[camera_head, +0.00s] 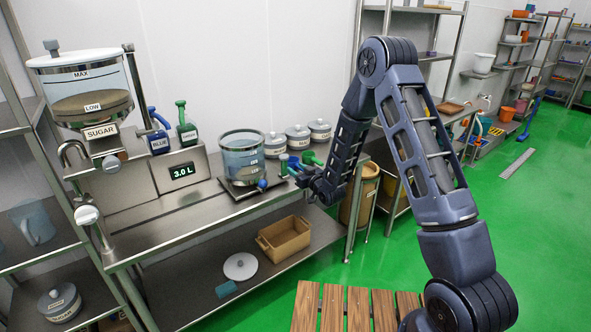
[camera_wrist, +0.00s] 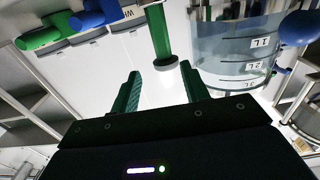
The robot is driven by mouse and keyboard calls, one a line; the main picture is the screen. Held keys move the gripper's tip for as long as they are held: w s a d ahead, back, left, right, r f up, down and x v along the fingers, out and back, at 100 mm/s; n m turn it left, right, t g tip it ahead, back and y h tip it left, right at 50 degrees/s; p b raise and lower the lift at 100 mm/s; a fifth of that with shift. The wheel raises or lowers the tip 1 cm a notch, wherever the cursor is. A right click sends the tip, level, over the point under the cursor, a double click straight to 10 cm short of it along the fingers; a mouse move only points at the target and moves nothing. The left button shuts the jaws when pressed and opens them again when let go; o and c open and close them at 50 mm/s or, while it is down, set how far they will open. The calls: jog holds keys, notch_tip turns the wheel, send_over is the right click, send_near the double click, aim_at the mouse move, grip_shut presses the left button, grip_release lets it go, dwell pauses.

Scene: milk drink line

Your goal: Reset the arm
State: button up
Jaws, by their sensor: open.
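My arm reaches over the steel counter (camera_head: 165,215) from the right. My gripper (camera_head: 291,172) is beside the clear measuring vessel, its fingertips small and partly hidden in the head view. In the wrist view my gripper (camera_wrist: 160,80) has two green fingers spread apart with nothing held. A green bar with a grey end (camera_wrist: 160,35) lies just beyond the fingertips, near the gap between them; I cannot tell its exact distance. The clear vessel (camera_head: 241,153) with litre marks stands on a dark plate; it also shows close at the right of the wrist view (camera_wrist: 235,50).
Lidded pots (camera_head: 298,136) stand behind the vessel. Green floor (camera_head: 540,230) is open at right.

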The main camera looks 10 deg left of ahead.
jog(key=d+r+m+g+h, duration=0.1)
jog(key=d+r+m+h, duration=0.4)
jog(key=d+r, duration=1.3)
jog(key=s+d+r+g+h, duration=0.1)
jog(key=s+d+r+h, duration=0.25)
jog(key=d, duration=0.25)
jog(key=s+d+r+g+h, duration=0.1)
jog(key=s+d+r+h, duration=0.1)
jog(key=s+d, duration=0.35)
jog(key=s+d+r+m+g, duration=0.1)
jog(key=s+d, duration=0.3)
jog(key=s, duration=0.5)
jog(key=s+d+r+m+g+h, duration=0.1)
jog(key=s+d, duration=0.3)
jog(key=s, duration=0.5)
jog(key=s+d+r+m+g+h, duration=0.1)
jog(key=s+d, duration=0.4)
jog(key=s, duration=0.5)
jog(key=shift+r+m+g, duration=0.2)
jog(key=shift+m+g, duration=0.3)
jog(key=shift+g, duration=0.6)
